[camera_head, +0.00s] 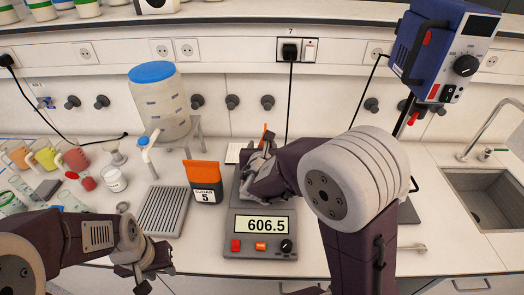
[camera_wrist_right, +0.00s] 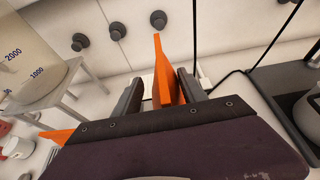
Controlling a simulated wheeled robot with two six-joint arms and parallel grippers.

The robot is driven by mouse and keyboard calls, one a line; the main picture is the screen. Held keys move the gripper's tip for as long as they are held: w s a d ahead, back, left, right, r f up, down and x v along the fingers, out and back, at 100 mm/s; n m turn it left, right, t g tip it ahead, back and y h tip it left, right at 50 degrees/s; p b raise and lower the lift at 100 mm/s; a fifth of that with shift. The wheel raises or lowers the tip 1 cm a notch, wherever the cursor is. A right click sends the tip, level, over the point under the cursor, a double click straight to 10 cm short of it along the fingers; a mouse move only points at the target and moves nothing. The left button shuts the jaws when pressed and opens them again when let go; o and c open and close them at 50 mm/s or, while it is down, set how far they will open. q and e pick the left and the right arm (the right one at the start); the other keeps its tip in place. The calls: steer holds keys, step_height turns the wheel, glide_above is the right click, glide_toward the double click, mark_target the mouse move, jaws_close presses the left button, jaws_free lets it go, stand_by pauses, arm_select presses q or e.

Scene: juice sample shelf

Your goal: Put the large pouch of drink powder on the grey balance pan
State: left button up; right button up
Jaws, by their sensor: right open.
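An orange pouch (camera_wrist_right: 163,72) stands between the two separated fingers of my right gripper (camera_wrist_right: 160,90) in the right wrist view. In the head view only a small orange tip (camera_head: 266,131) shows behind that gripper (camera_head: 259,150), above the balance (camera_head: 232,222). The balance reads 606.5. Its pan and the pouch's base are mostly hidden by my right arm. Another orange pouch (camera_head: 204,174), with a white label and a 5, stands left of the balance. Which pouch is larger is unclear. My left gripper (camera_head: 142,280) is low at the front, with its fingers unclear.
A grey ribbed tray (camera_head: 161,211) lies left of the balance. A blue-lidded jug (camera_head: 159,100) stands on a stand behind it. Cups (camera_head: 42,158) and small containers fill the left. A blue device (camera_head: 440,50) and a sink (camera_head: 480,200) are at right.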

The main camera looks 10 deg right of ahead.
steer(key=v, duration=1.1)
steer(key=s+d+f+m+g+h, duration=0.2)
steer(key=s+d+f+m+g, duration=0.45)
steer(key=f+m, duration=0.2)
steer(key=s+f+m+g+y, duration=0.1)
steer(key=s+f+m, duration=0.2)
steer(key=m, duration=0.4)
steer(key=s+f+m+g+y, duration=0.2)
steer(key=m, duration=0.5)
steer(key=s+f+m+g+y+p, duration=0.1)
steer(key=s+f+m+g, duration=0.1)
steer(key=m, duration=0.5)
steer(key=shift+s+a+f+m+g+y, duration=0.1)
steer(key=shift+s+f+m+g+y, duration=0.2)
steer(key=shift+s+f, duration=0.55)
steer(key=m, duration=0.1)
steer(key=a+m+y, duration=0.1)
steer(key=m, duration=0.1)
steer(key=shift+w+f, duration=0.1)
steer(key=shift+w, duration=0.25)
